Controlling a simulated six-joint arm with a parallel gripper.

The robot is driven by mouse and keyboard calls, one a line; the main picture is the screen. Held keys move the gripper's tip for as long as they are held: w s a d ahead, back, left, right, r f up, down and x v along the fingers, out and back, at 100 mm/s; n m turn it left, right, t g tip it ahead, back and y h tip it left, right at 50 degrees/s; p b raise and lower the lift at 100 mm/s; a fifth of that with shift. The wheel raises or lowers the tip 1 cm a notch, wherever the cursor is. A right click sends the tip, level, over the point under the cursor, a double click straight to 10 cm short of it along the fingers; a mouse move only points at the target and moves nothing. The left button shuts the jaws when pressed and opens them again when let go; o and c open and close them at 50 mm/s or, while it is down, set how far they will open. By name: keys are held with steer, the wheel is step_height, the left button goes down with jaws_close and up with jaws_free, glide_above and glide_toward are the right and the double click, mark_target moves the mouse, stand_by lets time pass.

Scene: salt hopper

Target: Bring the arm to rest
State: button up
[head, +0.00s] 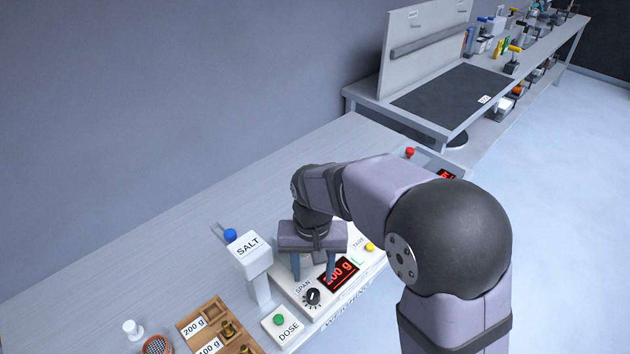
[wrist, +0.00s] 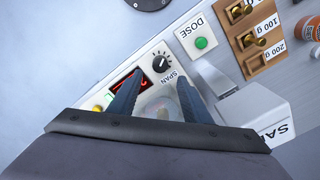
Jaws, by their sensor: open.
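My gripper (head: 313,272) points down over the weighing station (head: 292,290), with its two fingers apart. In the wrist view its fingers (wrist: 161,82) reach over a pale round pan (wrist: 160,104).
The white SALT hopper (head: 249,252) stands close left of my gripper. A green DOSE button (head: 279,319), a black SPAN knob (head: 312,296) and a wooden weight tray (head: 214,312) are near. Bare bench (head: 150,240) lies behind. A second bench (head: 366,97) stands at the back right.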

steer(key=shift+w+a+f+n, duration=0.1)
steer(key=shift+w+f+n, duration=0.1)
steer(key=shift+n, duration=0.7)
steer(key=s+d+f+n+g, duration=0.15)
steer(key=s+d+f, duration=0.25)
steer(key=s+d, duration=0.5)
steer(key=s+d+r+m+t, duration=0.1)
steer(key=s+d+r+m, duration=0.2)
steer(key=d, duration=0.4)
steer(key=shift+s, duration=0.7)
steer(key=shift+t, duration=0.25)
steer(key=shift+c, duration=0.2)
stand_by(2.2)
